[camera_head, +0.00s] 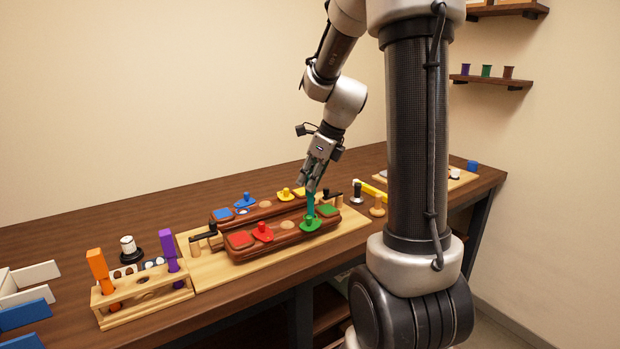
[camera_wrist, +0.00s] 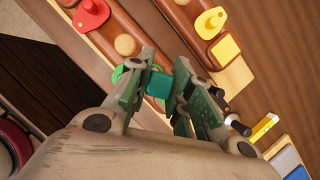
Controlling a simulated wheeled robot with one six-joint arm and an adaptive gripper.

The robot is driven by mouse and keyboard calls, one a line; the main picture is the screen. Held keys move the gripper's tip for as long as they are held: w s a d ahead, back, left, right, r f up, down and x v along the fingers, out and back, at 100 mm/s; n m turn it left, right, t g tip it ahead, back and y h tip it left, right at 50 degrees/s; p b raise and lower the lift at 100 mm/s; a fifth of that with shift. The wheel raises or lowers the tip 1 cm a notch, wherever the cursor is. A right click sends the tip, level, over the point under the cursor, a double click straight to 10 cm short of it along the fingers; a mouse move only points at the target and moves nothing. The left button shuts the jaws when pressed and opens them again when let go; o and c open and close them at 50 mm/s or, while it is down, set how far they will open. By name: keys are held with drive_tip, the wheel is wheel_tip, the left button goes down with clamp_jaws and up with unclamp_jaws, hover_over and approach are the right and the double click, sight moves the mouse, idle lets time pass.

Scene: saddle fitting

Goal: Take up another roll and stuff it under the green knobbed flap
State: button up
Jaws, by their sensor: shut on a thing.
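My gripper (camera_head: 317,178) is shut on a slim teal piece (camera_head: 311,204) that points down at the green knobbed flap (camera_head: 310,224). In the wrist view the teal piece (camera_wrist: 159,84) sits between the fingers (camera_wrist: 157,88). The green flap (camera_wrist: 118,73) is partly hidden behind a finger there. The flap lies on the near brown panel (camera_head: 285,238), beside a green square (camera_head: 327,210). I cannot tell whether the piece touches the flap or goes under it.
The wooden rack (camera_head: 145,307) holds an orange tool (camera_head: 98,265) and a purple tool (camera_head: 169,250). Red (camera_head: 263,232), blue (camera_head: 246,199) and yellow (camera_head: 285,194) knobbed flaps are on the panels. Black-handled clamps stand at both ends. White and blue panels lie far left.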

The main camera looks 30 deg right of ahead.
idle(0.6)
drive_tip(key=shift+r, duration=3.95)
